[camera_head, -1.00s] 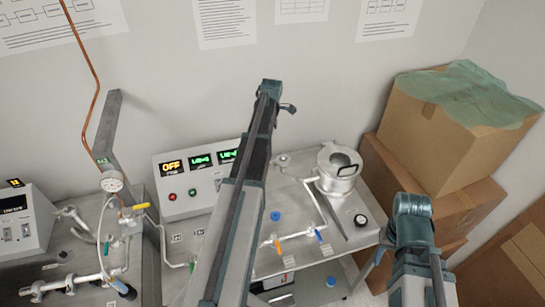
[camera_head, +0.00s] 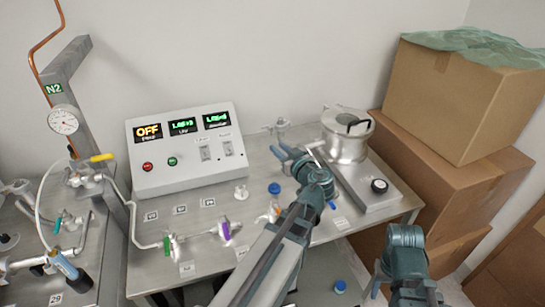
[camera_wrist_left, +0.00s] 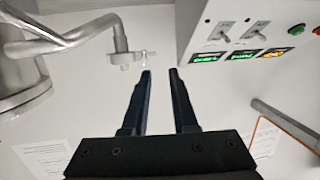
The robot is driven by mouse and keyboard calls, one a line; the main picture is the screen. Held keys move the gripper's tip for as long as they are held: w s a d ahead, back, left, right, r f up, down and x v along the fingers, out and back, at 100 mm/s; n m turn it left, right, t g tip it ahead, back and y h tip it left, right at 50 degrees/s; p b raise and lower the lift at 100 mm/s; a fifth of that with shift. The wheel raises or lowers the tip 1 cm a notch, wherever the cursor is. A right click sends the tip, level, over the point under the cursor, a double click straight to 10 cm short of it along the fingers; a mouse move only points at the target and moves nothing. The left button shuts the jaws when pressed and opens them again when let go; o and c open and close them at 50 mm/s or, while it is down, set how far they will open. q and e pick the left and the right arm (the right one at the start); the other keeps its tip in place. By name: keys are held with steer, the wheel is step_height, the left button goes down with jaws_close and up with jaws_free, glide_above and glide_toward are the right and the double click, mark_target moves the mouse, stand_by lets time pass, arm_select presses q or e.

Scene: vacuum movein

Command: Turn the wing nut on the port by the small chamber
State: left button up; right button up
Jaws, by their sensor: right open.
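The small chamber (camera_head: 345,138) is a silver cylinder with a dark handle on its lid at the back right of the bench. It also shows at the left edge of the left wrist view (camera_wrist_left: 20,75). The port (camera_head: 281,127) stands just left of it, and in the left wrist view the port flange (camera_wrist_left: 122,59) has a small pale wing nut (camera_wrist_left: 147,59) on its side. My left gripper (camera_head: 283,153) is open and empty, its fingertips (camera_wrist_left: 160,71) close to the wing nut but apart from it. My right gripper (camera_head: 380,277) is low at the right, partly hidden.
A control box (camera_head: 187,150) with lit displays stands left of the port. Valves and thin pipes line the bench front. A gauge (camera_head: 64,121) hangs on a post at the left. Cardboard boxes (camera_head: 455,100) are stacked at the right.

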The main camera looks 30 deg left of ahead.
mark_target(272, 131)
arm_select(q)
steer(key=s+d+f+m+t+b, duration=0.1)
steer(key=s+d+m+t+b, duration=0.1)
steer(key=d+m+t+b, duration=0.15)
steer(key=x, duration=1.3)
steer(key=shift+w+p, duration=0.35)
arm_select(e)
steer(key=f, duration=0.4)
steer(key=shift+s+f, duration=0.3)
steer(key=shift+s, duration=0.05)
arm_select(q)
steer(key=shift+a+f+g, duration=0.1)
steer(key=shift+g, duration=0.15)
jaws_close()
